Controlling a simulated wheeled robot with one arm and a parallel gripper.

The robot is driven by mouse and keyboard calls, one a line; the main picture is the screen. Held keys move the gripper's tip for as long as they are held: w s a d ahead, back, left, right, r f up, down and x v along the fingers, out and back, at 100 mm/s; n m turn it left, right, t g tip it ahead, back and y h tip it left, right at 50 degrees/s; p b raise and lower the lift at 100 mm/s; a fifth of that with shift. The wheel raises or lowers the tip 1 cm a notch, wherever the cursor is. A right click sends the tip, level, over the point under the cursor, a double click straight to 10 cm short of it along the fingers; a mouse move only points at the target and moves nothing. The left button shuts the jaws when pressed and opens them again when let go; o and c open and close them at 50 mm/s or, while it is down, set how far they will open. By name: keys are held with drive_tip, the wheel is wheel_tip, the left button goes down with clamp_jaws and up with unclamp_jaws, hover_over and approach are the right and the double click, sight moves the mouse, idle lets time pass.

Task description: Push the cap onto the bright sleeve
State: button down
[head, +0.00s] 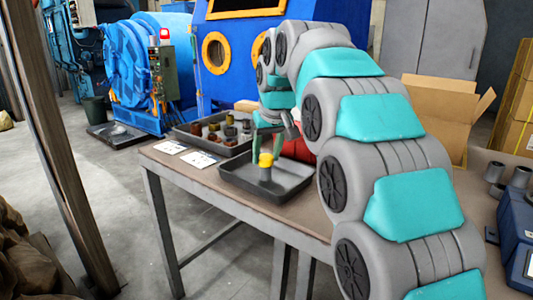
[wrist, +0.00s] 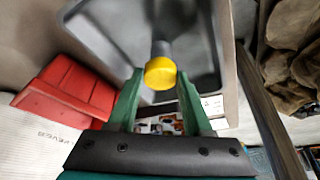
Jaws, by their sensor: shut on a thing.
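The yellow cap (head: 265,160) is at the top end of a grey cylindrical sleeve (head: 265,174) that stands upright in the black tray (head: 290,190) on the table. In the wrist view the yellow cap (wrist: 160,73) sits between the green fingertips of my gripper (wrist: 160,78), which is shut on it. The grey sleeve (wrist: 161,48) shows just beyond the cap, in line with it. The cap hides the joint between them, so I cannot tell how far it is seated. In the head view my gripper (head: 267,153) comes down over the cap from above.
A second tray (head: 190,137) with several dark and brown cylindrical parts stands left of the black tray. Two white cards (head: 198,159) lie on the table. A red bin (wrist: 70,85) is beside the tray. Blue cases and grey cylinders stand at far right.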

drive_tip(key=shift+f, duration=0.75)
idle(1.6)
unclamp_jaws()
idle(0.5)
drive_tip(key=shift+r, duration=0.15)
drive_tip(key=shift+r+p, duration=1.4)
drive_tip(key=shift+r, duration=1)
drive_tip(key=shift+s, duration=0.1)
